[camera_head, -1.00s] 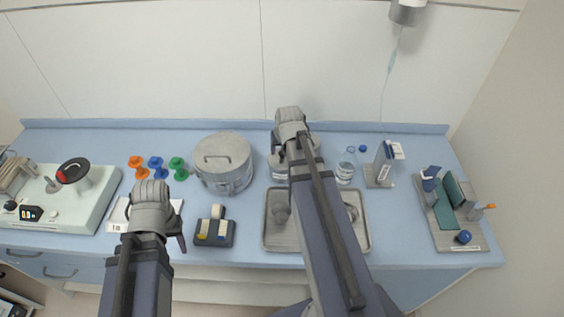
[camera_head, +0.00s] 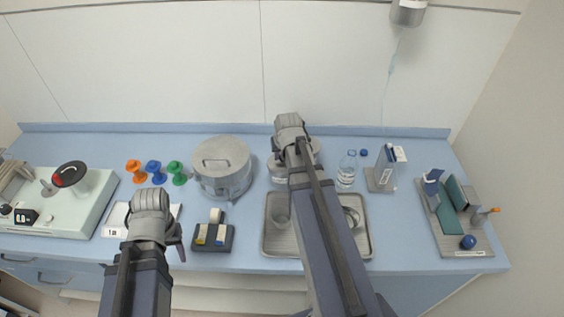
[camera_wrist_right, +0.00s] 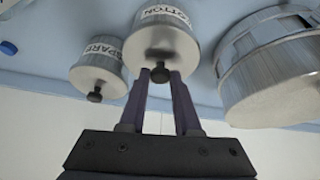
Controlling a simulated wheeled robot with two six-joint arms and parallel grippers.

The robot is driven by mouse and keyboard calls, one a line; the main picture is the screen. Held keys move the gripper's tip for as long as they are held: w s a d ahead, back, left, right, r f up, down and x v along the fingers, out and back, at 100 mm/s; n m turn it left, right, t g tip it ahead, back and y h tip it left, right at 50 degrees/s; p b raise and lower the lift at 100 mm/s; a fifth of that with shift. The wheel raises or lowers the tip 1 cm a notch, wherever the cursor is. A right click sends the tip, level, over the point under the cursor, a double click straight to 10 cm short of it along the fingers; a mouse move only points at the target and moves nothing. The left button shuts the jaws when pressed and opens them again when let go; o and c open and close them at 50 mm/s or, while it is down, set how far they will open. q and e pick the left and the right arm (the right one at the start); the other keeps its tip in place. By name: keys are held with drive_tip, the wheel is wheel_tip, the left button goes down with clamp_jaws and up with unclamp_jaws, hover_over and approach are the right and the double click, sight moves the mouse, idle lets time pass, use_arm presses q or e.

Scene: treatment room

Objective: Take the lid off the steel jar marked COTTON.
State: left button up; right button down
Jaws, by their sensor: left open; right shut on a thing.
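The steel jar marked COTTON (camera_wrist_right: 163,35) is in the middle of the right wrist view, its label upside down there. Its lid has a dark knob (camera_wrist_right: 160,75). My right gripper (camera_wrist_right: 161,82) is shut on that knob, one finger on each side. I see no clear gap between lid and jar. In the head view the COTTON jar (camera_head: 277,172) is partly hidden by my right gripper (camera_head: 290,140). My left gripper (camera_head: 150,215) is open and empty, over the counter's front left.
A second steel jar, label partly readable as SPARE (camera_wrist_right: 98,72), stands close beside it. A large steel drum (camera_head: 222,168) stands on its other side. A steel tray (camera_head: 268,250) lies in front. A water bottle (camera_head: 347,170) stands to the right.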

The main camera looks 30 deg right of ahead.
sight(282, 158)
idle(0.5)
wheel_tip(282, 158, up, 10)
drive_tip(key=p, duration=1)
